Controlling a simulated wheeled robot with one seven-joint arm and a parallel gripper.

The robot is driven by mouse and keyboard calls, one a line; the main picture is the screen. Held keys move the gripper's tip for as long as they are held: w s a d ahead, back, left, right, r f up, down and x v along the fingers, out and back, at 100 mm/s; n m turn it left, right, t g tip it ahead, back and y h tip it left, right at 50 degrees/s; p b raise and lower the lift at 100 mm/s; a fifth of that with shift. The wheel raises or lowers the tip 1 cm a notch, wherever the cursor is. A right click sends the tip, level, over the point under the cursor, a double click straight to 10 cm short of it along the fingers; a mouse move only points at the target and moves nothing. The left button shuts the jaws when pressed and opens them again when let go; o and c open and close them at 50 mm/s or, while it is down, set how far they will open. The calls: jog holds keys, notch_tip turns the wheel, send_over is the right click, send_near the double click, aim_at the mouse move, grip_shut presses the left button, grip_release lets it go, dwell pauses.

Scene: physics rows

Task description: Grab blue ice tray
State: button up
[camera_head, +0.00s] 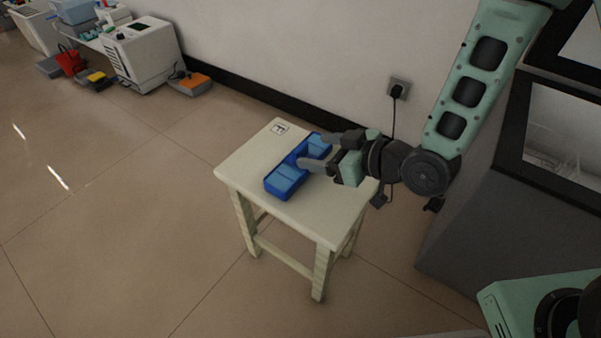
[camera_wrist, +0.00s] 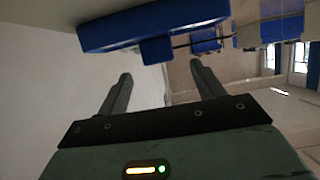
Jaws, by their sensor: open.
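The blue ice tray (camera_head: 286,179) is a long tray with lighter blue sections, lying on a small cream stool (camera_head: 252,157). In the head view my gripper (camera_head: 312,153) reaches in from the right, its fingers at the tray's right side and partly hiding its middle. In the wrist view the tray (camera_wrist: 150,27) spans the top of the picture, beyond my fingertips (camera_wrist: 160,68). The fingers are spread apart, with nothing held between them. I cannot tell whether a finger touches the tray.
A wall with a power outlet (camera_head: 398,88) and cable is behind the stool. A dark grey cabinet (camera_head: 500,215) stands on the right. A white machine (camera_head: 143,55) and several bins are at the far left. The tiled floor (camera_head: 110,210) left of the stool is clear.

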aim_at(302, 147)
jog(key=shift+x, duration=1.25)
jog(key=b+x, duration=0.2)
jog(key=x, duration=0.3)
jog(key=shift+w, duration=0.15)
jog(key=shift+d, duration=0.1)
jog(key=shift+r, duration=0.1)
jog(key=c, duration=1.2)
